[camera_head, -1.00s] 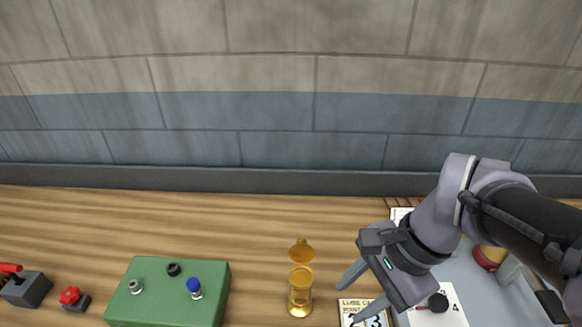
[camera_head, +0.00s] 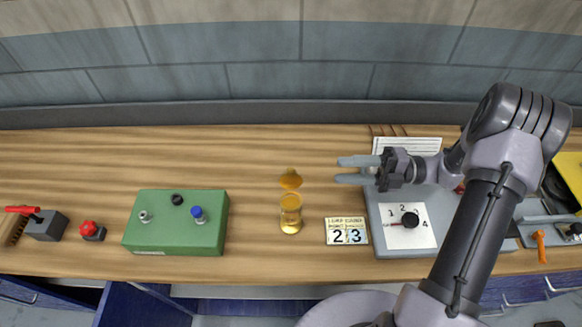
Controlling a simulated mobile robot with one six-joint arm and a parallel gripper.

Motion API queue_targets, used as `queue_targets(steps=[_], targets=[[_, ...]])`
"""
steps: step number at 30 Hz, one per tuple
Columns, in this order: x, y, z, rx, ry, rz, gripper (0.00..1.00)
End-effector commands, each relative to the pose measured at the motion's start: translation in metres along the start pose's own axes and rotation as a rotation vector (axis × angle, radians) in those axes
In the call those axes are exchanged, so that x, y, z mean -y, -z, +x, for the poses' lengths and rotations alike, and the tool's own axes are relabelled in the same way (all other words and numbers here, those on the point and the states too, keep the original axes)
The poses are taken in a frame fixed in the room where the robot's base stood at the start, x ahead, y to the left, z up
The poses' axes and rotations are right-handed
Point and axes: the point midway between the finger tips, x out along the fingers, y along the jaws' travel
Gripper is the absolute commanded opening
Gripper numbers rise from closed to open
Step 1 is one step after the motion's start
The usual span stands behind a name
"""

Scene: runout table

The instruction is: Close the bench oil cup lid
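The bench oil cup (camera_head: 291,222) is a small amber cup standing upright on the wooden bench, left of my gripper. Its round amber lid (camera_head: 291,179) stands raised open at the cup's back side. My gripper (camera_head: 338,170) reaches in from the right and points left. Its two grey fingers are parted with nothing between them. The fingertips are to the right of the lid, with a gap between them and it.
A card reading 2 3 (camera_head: 347,231) lies right of the cup. A green box with knobs (camera_head: 176,237) stands to the left. A dial plate (camera_head: 407,238) sits on a grey panel at right. Bare bench (camera_head: 270,150) lies behind the cup.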

Motion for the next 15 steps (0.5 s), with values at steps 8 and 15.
queue_targets(steps=[8,15], targets=[[0.003,0.001,0.073,-0.006,0.003,-0.001,0.4],[0.002,0.001,0.119,-0.005,0.003,-0.003,0.4]])
